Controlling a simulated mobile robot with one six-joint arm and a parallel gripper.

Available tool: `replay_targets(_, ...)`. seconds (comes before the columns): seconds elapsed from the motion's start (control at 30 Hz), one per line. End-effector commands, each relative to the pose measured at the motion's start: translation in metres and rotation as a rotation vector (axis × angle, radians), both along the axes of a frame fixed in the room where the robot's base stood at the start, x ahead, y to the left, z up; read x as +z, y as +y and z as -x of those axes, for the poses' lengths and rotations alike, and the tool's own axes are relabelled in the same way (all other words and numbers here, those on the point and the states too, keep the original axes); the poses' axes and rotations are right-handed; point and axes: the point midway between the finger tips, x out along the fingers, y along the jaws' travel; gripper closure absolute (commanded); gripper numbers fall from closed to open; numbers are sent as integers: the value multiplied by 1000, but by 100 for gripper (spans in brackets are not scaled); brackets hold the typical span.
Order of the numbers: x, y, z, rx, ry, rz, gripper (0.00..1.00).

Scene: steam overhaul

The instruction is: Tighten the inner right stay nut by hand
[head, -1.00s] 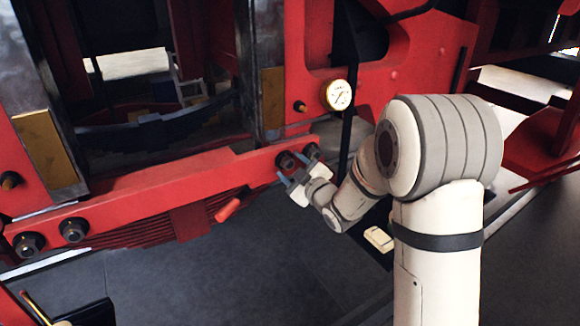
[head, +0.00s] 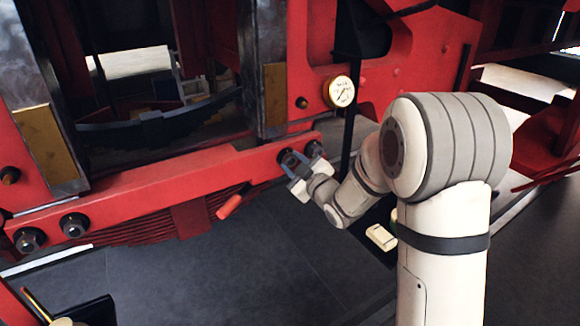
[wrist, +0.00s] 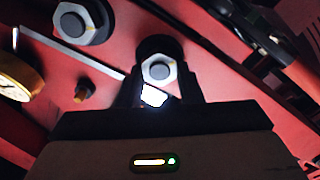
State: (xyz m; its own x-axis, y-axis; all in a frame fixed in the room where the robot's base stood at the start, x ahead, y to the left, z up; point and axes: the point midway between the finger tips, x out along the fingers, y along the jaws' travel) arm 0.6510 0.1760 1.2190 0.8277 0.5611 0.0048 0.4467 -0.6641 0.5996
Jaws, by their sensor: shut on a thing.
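The red stay bar (head: 150,186) crosses the frame, with a pair of dark hex nuts at each end. At its right end, the inner right stay nut (head: 287,158) sits left of the outer right nut (head: 313,149). My gripper (head: 294,164) is at the inner nut, its fingers on either side of it. In the wrist view the inner nut's light hex face and dark stud end (wrist: 159,70) show between the dark fingers (wrist: 160,88). The outer nut (wrist: 80,20) shows at upper left, clear of the fingers. The finger contact is partly in shadow.
A round gauge (head: 339,92) is above and right of the nuts. A small dark bolt (head: 302,103) projects from the red frame nearby. A red-handled piece (head: 229,206) sticks out below the bar. The dark floor (head: 260,270) in front is open.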

Motion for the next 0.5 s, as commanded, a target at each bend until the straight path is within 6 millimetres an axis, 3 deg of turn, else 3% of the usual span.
replay_targets(0.03,-9,-1,2,-1,23,-13,90)
replay_targets(0.5,-13,-3,1,-5,247,-335,90)
